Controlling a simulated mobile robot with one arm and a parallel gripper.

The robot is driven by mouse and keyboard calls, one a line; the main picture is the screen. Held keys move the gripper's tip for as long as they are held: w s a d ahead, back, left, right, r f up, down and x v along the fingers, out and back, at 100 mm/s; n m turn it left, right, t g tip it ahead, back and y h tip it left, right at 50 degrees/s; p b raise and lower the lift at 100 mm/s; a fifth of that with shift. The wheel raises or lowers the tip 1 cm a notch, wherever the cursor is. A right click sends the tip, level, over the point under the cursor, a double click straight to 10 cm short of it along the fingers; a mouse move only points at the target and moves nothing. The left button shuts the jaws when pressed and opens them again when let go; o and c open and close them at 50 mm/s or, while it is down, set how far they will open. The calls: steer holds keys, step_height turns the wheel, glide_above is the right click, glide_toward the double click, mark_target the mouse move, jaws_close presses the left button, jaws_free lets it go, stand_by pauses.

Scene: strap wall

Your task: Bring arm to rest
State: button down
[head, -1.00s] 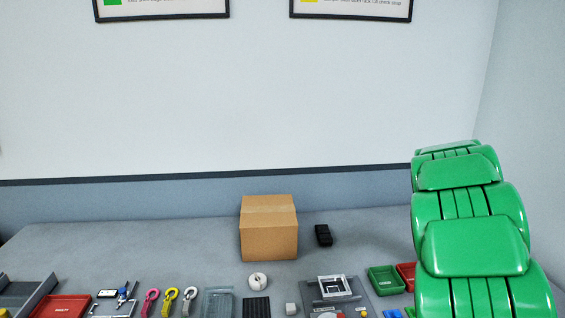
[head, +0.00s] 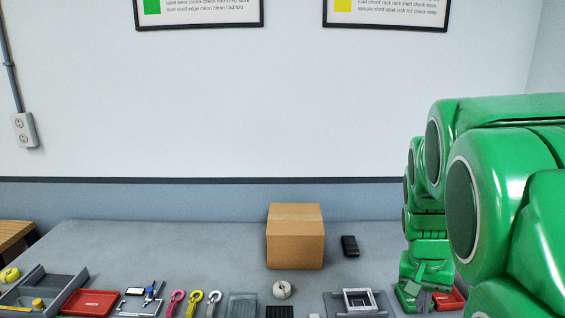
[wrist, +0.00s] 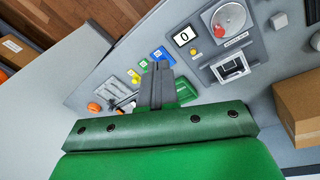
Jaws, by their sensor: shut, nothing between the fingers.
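My green arm (head: 490,200) fills the right side of the head view, bent and reaching down over the right part of the table. In the wrist view my gripper (wrist: 157,66) points away from the camera. Its grey fingers are together with nothing between them. In the head view the fingertips are not clear to see.
A cardboard box (head: 295,240) stands mid-table with a black object (head: 349,246) beside it. Along the front lie a grey bin (head: 70,290), a red tray (head: 90,303), pink, yellow and white hooks, and a white roll (head: 283,290). A red tray (head: 450,299) sits near my arm.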

steer(key=s+a+r+n+g+y, duration=0.1)
steer(key=s+a+n+y, duration=0.1)
steer(key=s+a, duration=0.95)
steer(key=s+a+f+n, duration=0.1)
steer(key=s+n, duration=0.3)
steer(key=s, duration=0.6)
steer(key=shift+s+a+f+g, duration=0.25)
steer(key=shift+a+f+g, duration=0.15)
steer(key=shift+a, duration=0.35)
